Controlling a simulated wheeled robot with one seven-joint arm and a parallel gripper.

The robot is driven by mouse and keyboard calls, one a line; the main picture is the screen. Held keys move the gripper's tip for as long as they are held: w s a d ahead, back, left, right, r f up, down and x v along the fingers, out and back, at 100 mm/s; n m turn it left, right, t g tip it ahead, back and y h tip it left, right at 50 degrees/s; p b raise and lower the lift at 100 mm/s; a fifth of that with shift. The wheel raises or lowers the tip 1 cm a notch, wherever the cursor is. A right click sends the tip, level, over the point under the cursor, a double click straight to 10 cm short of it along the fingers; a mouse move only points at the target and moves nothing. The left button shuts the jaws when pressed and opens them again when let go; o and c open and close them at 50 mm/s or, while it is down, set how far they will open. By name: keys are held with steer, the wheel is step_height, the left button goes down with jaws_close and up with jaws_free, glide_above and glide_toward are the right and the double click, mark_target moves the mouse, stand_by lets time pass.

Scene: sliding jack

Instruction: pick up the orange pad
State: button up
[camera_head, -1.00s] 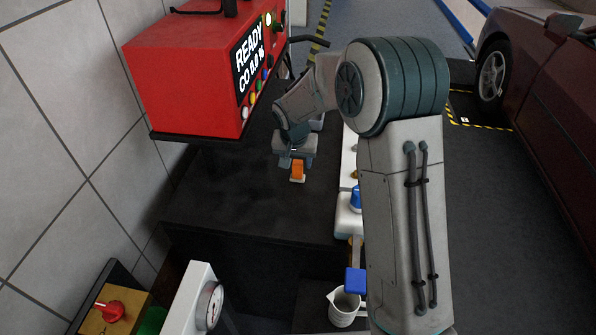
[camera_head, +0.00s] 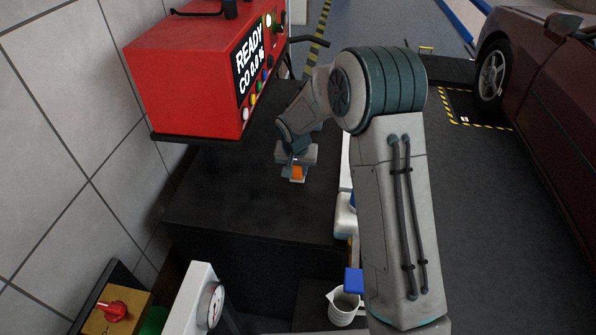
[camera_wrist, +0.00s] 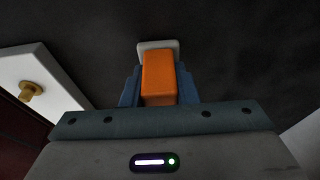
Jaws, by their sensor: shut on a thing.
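The orange pad (camera_wrist: 159,76) is a small orange block with a pale grey-white base (camera_wrist: 158,45) at its far end. In the wrist view it sits between the two blue fingers of my gripper (camera_wrist: 158,90), which are shut on its sides. In the head view the orange pad (camera_head: 297,172) shows just below my gripper (camera_head: 296,166), over the black bench top. I cannot tell whether the pale base touches the bench.
A red analyser box (camera_head: 195,75) reading READY stands at the back left by the tiled wall. The black bench top (camera_head: 235,195) is clear around the pad. A white jug (camera_head: 342,308) and a white gauge panel (camera_head: 190,305) are in front. A dark red car is at right.

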steer(key=shift+r, duration=0.15)
steer(key=shift+r, duration=0.3)
steer(key=r, duration=0.2)
steer(key=d+r, duration=0.1)
steer(key=r, duration=0.1)
steer(key=shift+s+d+b, duration=0.1)
steer(key=shift+s+b, duration=0.15)
steer(key=shift+b, duration=0.15)
steer(key=s+d+r, duration=0.5)
steer(key=d+r, duration=0.1)
steer(key=d, duration=0.3)
steer(key=shift+s+b, duration=0.15)
steer(key=shift+b, duration=0.3)
steer(key=shift+o, duration=0.8)
steer(key=shift+r, duration=0.1)
steer(key=shift+c, duration=0.4)
